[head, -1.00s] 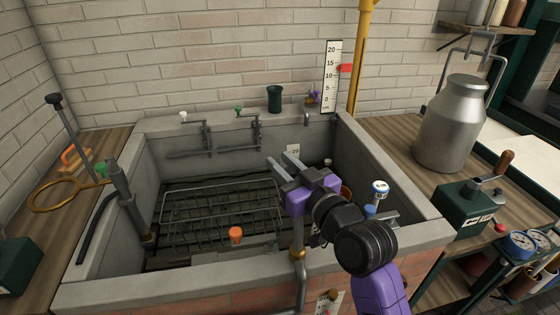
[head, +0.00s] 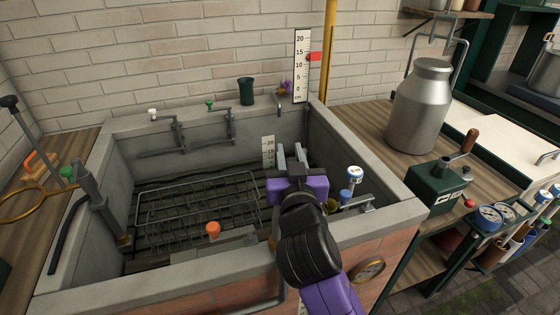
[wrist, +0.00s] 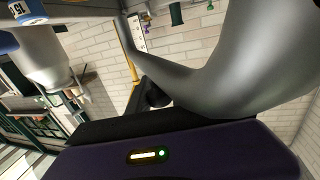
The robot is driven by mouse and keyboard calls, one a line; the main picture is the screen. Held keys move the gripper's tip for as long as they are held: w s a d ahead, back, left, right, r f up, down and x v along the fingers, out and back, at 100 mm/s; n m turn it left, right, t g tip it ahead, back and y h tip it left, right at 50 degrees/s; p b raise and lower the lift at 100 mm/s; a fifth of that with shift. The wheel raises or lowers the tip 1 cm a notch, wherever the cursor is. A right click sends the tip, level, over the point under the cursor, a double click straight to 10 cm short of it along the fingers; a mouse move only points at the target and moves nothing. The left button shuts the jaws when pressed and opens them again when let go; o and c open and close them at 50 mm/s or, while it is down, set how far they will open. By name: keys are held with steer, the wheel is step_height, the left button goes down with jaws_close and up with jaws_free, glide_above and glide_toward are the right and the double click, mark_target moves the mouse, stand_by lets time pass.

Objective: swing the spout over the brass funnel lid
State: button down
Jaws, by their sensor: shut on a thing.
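My gripper (head: 292,157), with its purple body, reaches into the right half of the stone sink, its two grey fingers pointing to the back wall. In the wrist view a thick, bent silver-grey pipe, which looks like the spout (wrist: 245,60), crosses close in front of my gripper, and the jaws are shut on it. In the head view the held part is hard to make out behind my gripper. A brass-coloured piece (head: 333,205) shows just right of my gripper, partly hidden. I cannot tell whether it is the funnel lid.
The stone sink (head: 390,217) holds a wire rack (head: 190,200) and an orange knob (head: 213,229). A blue-and-white capped piece (head: 354,174) stands close right of my gripper. A metal churn (head: 420,110) and a green crank box (head: 437,188) stand on the right counter.

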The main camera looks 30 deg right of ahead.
steer(key=shift+s+d+m+g+h+b, duration=0.65)
steer(key=shift+s+m+g+h+b, duration=0.35)
steer(key=shift+h, duration=0.3)
steer(key=shift+w+d, duration=0.1)
steer(key=c, duration=1.2)
jaws_free()
steer(key=b+v, duration=0.1)
steer(key=v, duration=0.7)
steer(key=shift+f, duration=0.1)
